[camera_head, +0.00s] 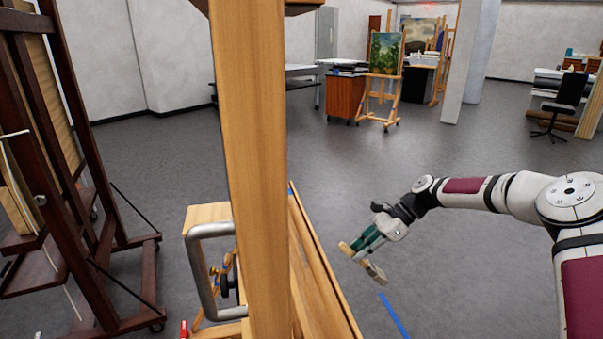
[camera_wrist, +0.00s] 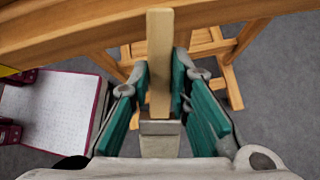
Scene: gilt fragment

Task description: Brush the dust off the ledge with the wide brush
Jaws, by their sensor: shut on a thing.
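My gripper (camera_head: 364,246) is to the right of the wooden easel in the head view. Its green fingers are shut on the wide brush (camera_head: 376,272). In the wrist view the brush's wooden handle (camera_wrist: 160,45) stands between the fingers, with a pale grey section below it. The bristles cannot be made out clearly. The long wooden ledge (camera_head: 325,278) runs along the easel's lower part, left of the gripper. A wooden beam, probably this ledge, crosses the top of the wrist view (camera_wrist: 75,35), beyond the brush. The two look apart in the head view. No dust can be made out.
A thick wooden post (camera_head: 255,170) blocks much of the head view. A metal handle (camera_head: 197,275) sits left of it. A dark wooden easel (camera_head: 85,170) stands at the left. A blue strip (camera_head: 394,314) shows right of the ledge. The grey floor beyond is open.

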